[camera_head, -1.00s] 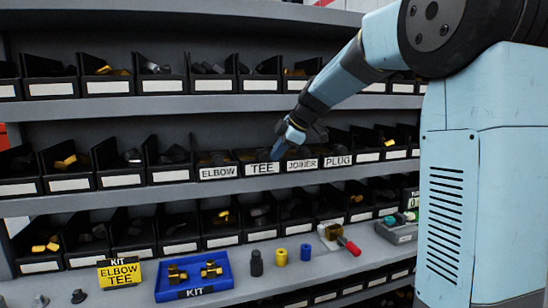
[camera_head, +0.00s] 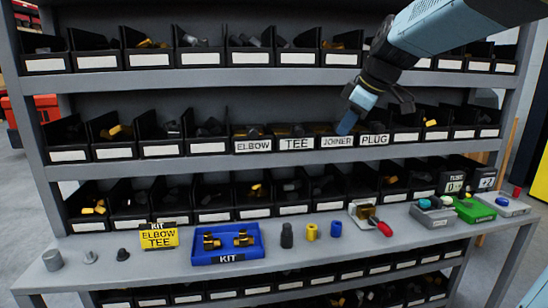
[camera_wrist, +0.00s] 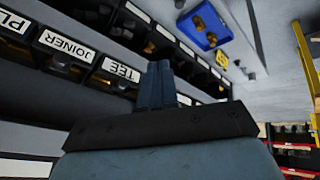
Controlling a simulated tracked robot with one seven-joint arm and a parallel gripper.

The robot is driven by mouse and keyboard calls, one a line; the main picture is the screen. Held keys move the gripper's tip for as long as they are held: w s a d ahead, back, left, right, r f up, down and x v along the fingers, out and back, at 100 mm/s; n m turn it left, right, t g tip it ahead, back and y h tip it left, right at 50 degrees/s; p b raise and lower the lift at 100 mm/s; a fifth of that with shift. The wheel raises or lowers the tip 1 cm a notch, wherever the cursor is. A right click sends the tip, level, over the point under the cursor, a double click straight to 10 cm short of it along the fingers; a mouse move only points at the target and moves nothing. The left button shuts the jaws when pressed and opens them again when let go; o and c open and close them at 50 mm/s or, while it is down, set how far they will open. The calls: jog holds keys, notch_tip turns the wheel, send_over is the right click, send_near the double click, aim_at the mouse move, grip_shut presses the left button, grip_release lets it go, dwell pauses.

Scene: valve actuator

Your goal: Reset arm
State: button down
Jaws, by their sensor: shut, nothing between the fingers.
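My arm reaches in from the upper right in the head view. My gripper (camera_head: 347,121) is shut and empty, in front of the middle shelf near the bin labelled JOINER (camera_head: 337,142). In the wrist view, my gripper (camera_wrist: 158,72) shows its fingers together, with nothing between them. Bins labelled ELBOW (camera_head: 253,146), TEE (camera_head: 296,144) and PLUG (camera_head: 374,140) stand in the same row. The fingertips appear apart from the bins, though the exact gap cannot be told.
A blue kit tray (camera_head: 228,258) with two brass fittings lies on the lower work shelf. Beside it are a yellow label sign (camera_head: 159,237), small cylinders and a red-handled fixture (camera_head: 370,220). Black bins fill the shelves. Open floor shows at left.

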jog(key=s+d+f+m+h, duration=0.1)
jog(key=s+f+m, duration=0.4)
jog(key=s, duration=0.6)
jog(key=s+d+f+m+h, duration=0.2)
jog(key=s+d+f+m, duration=0.2)
jog(key=s, duration=0.6)
jog(key=f+m, duration=0.2)
jog(key=m, duration=0.1)
jog(key=shift+s+d+m+t+h, duration=0.15)
jog(key=shift+s+m+t+h, duration=0.15)
jog(key=shift+s, duration=0.1)
